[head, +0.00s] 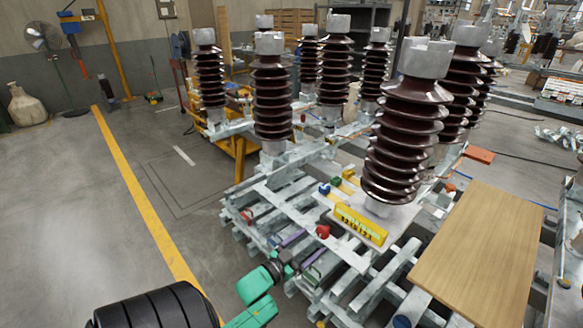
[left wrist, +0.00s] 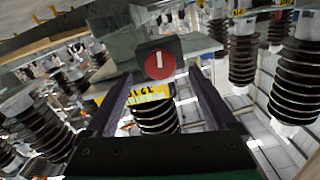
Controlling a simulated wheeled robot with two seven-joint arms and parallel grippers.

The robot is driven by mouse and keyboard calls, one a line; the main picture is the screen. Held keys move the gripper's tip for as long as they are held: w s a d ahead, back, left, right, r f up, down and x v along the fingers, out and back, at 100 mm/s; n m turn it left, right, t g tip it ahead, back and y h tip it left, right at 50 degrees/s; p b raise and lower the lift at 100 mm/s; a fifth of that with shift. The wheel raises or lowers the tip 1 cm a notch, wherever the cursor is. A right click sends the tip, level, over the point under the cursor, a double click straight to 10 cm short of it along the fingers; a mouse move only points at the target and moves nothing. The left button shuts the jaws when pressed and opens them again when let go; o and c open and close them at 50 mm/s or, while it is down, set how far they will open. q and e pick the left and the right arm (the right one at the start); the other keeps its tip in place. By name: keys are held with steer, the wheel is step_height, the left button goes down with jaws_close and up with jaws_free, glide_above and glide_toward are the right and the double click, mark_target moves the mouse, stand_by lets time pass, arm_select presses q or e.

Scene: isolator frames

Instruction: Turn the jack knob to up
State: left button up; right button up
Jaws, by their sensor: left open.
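A round red knob (left wrist: 160,58) with a short white bar on its face shows in the left wrist view. It is mounted at the edge of a grey metal plate, and the white bar runs nearly straight up and down in that picture. In the head view a red knob (head: 322,231) sits on the frame's front edge. My left gripper (head: 307,243) is open, with its purple fingers reaching toward the knob. In the left wrist view the fingertips (left wrist: 158,72) stand on either side of the knob with gaps, and nothing is held. My right gripper is not in view.
A yellow marked block (head: 358,225) lies just right of the knob. Tall brown ribbed insulators (head: 405,140) rise behind it from the grey metal frame (head: 290,190). A wooden board (head: 485,250) lies to the right.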

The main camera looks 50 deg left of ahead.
arm_select(q)
steer(key=s, duration=1)
steer(key=shift+s, duration=0.35)
steer(key=shift+d, duration=0.1)
